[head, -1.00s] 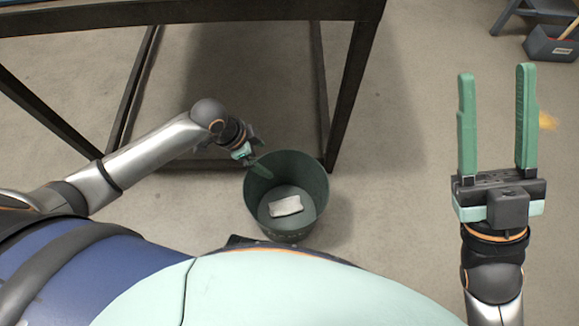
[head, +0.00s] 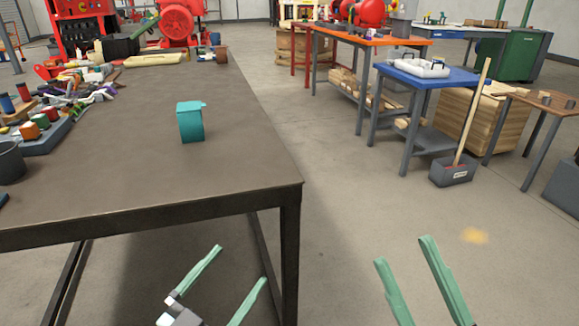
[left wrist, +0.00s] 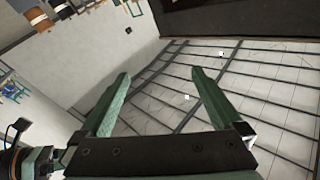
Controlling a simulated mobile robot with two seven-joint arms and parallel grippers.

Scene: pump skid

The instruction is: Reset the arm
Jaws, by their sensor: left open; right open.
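My left gripper (head: 232,285) is at the bottom of the head view, in front of and below the near edge of the dark table. Its two green fingers are apart with nothing between them. In the left wrist view its fingers (left wrist: 160,97) are also apart and empty, with the ceiling and a wall behind them. My right gripper (head: 405,262) is at the bottom right of the head view, over open floor. Its green fingers are apart and empty. The wrists of both arms are mostly cut off by the picture's lower edge.
The dark table (head: 235,180) fills the left, holding a teal container (head: 190,122) and, at its left, clutter. A grey box (head: 453,172) with a long handle stands on the floor beside a blue table (head: 428,75). The floor at centre right is clear.

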